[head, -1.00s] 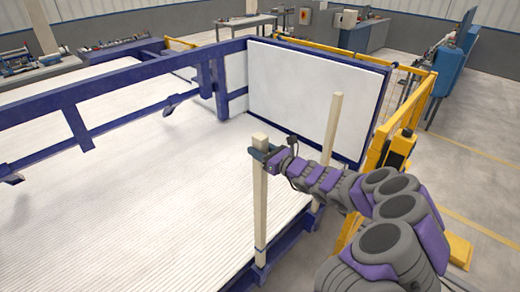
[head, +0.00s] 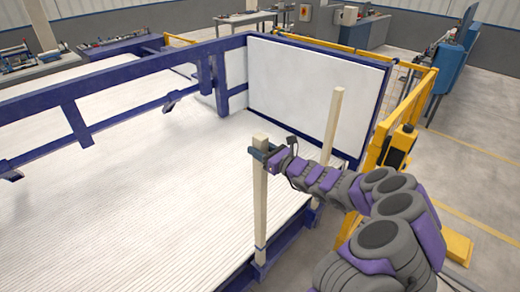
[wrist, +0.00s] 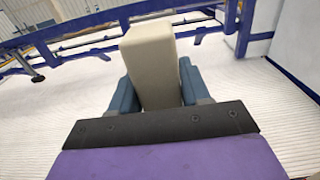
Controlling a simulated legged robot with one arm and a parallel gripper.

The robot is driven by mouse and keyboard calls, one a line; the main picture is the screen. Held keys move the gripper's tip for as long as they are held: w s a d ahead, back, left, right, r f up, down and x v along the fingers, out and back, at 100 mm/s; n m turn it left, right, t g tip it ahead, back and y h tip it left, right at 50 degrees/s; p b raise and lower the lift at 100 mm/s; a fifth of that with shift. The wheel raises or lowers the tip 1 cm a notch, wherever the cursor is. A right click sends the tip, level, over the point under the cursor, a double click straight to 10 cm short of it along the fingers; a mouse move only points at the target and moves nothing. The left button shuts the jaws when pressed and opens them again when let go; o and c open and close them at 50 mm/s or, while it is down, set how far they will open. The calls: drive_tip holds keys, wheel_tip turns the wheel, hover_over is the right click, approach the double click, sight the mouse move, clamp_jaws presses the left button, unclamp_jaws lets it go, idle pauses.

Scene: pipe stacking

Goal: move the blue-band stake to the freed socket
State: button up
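A pale square stake (head: 260,205) stands upright at the near edge of the blue frame, its lower end at the blue rail. My gripper (head: 266,153) is at its upper end, just below the top. In the wrist view the stake (wrist: 152,65) fills the space between the two blue-grey fingers (wrist: 160,90), which look closed on its sides. A second pale stake (head: 332,125) stands upright farther back along the rail, beyond my arm. I cannot make out an empty socket.
The white ribbed bed (head: 130,200) left of the stake is clear. A blue beam (head: 110,77) runs across it, and a white end panel (head: 310,90) stands behind. A yellow guard rail (head: 385,140) is close to the right, beyond my arm.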

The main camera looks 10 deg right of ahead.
drive_tip(key=o, duration=0.5)
drive_tip(key=shift+s, duration=0.1)
drive_tip(key=v, duration=1.7)
drive_tip(key=shift+d+b, duration=0.2)
drive_tip(key=shift+b, duration=0.2)
